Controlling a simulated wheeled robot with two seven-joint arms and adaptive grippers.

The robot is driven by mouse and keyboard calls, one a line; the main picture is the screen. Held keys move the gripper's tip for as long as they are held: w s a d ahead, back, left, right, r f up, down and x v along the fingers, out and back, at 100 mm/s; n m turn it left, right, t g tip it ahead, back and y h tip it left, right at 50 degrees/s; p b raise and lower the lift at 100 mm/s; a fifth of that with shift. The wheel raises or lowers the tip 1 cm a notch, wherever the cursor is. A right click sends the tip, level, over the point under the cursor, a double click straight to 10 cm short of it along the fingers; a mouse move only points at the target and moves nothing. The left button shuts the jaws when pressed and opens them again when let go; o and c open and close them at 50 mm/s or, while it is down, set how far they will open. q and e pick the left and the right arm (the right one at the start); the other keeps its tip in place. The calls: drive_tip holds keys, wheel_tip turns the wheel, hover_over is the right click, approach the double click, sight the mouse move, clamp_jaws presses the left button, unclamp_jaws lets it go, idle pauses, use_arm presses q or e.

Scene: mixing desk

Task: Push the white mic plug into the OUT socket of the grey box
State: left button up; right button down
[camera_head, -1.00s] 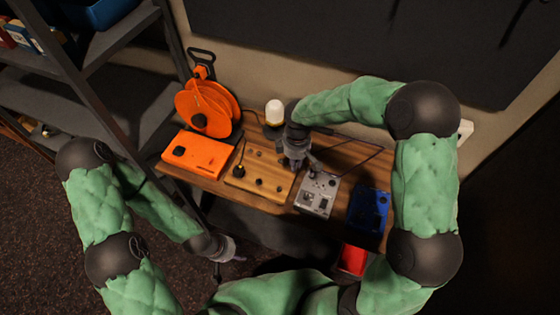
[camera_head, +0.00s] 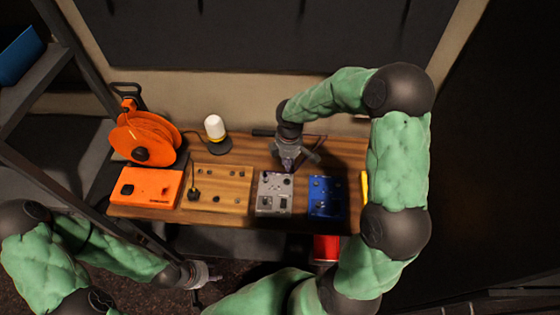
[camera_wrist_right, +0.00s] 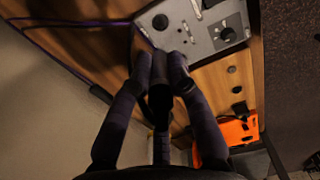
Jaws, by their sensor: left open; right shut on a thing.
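The grey box (camera_head: 262,205) stands in the middle of the desk, between a wooden panel and a blue box. Its knobs and sockets also show at the top of the right wrist view (camera_wrist_right: 203,32); I cannot read which socket is OUT. My right gripper (camera_head: 288,166) is just behind the grey box's back edge. In the right wrist view its fingers (camera_wrist_right: 161,68) are closed around a plug (camera_wrist_right: 160,98) that looks dark in the shade. Whether the plug touches the box is unclear. My left gripper (camera_head: 205,277) is open and empty, low in front of the desk.
The wooden panel (camera_head: 222,185) with a dark plug, an orange box (camera_head: 146,198) and an orange cable reel (camera_head: 130,133) lie left. The blue box (camera_head: 325,207) is close on the right. A white-topped lamp (camera_head: 215,128) stands behind. A purple cable (camera_wrist_right: 62,21) crosses the desk.

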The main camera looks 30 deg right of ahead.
drive_tip(key=b, duration=0.4)
hover_over(287, 181)
wheel_tip(287, 181, down, 7)
drive_tip(key=shift+f, duration=0.2)
drive_tip(key=shift+f, duration=0.1)
drive_tip(key=shift+f+n+b, duration=0.35)
drive_tip(key=shift+f+n, duration=0.15)
drive_tip(key=shift+f, duration=0.3)
idle(1.6)
drive_tip(key=shift+f+b, duration=0.3)
drive_tip(key=shift+f, duration=0.35)
idle(0.4)
drive_tip(key=c, duration=1.1)
unclamp_jaws()
drive_tip(key=shift+r, duration=0.15)
